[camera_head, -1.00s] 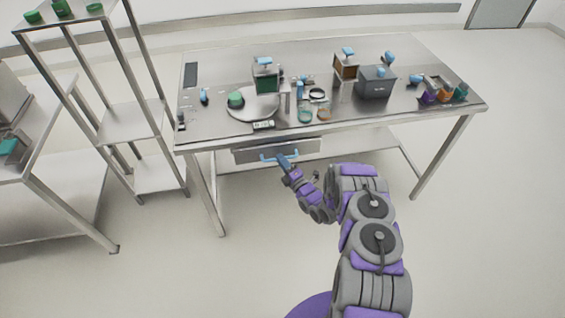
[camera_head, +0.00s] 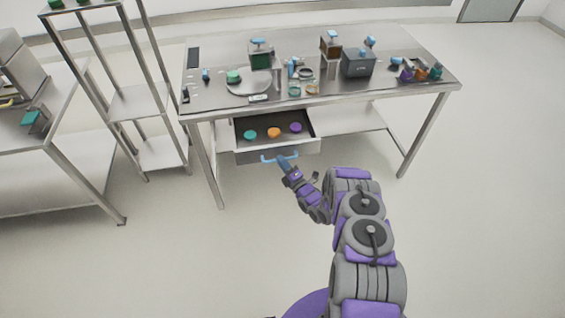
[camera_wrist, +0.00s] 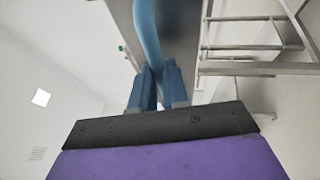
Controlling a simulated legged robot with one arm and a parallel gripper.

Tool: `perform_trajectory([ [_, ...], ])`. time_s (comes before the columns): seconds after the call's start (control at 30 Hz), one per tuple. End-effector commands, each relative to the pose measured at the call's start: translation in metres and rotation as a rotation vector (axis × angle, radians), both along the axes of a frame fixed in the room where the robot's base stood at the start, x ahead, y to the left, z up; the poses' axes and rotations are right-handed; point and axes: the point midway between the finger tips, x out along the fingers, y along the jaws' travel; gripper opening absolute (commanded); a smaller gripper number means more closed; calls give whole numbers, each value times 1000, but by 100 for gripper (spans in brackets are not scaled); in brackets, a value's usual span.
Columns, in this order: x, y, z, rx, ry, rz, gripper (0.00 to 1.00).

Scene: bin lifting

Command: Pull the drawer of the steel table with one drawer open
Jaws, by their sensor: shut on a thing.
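The steel table (camera_head: 385,98) stands ahead of me, with its one drawer (camera_head: 250,156) pulled out under the front edge at the left. Inside the drawer lie a teal disc (camera_head: 250,134), an orange disc (camera_head: 274,132) and a purple disc (camera_head: 295,127). The blue handle (camera_head: 268,159) is on the drawer front. My gripper (camera_head: 285,162) is shut on the handle near its right part. In the wrist view the two blue fingers of my gripper (camera_wrist: 158,72) close around the blue handle bar (camera_wrist: 147,30).
The tabletop holds a round plate (camera_head: 249,88), a dark grey box (camera_head: 358,63) and several small items. A steel shelf rack (camera_head: 138,103) and another table (camera_head: 60,172) stand at the left. The floor right of my arm is clear.

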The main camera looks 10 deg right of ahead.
Motion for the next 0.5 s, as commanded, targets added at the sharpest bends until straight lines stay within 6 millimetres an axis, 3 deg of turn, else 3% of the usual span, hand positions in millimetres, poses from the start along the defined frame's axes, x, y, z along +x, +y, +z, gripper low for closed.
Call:
perform_trajectory([
  [0.23, -2, -1, -5, -2, 11, -3, 0],
  [0.27, -2, -1, -5, -1, 11, -3, 16],
  [0.5, -2, -1, -2, -1, 5, -2, 39],
])
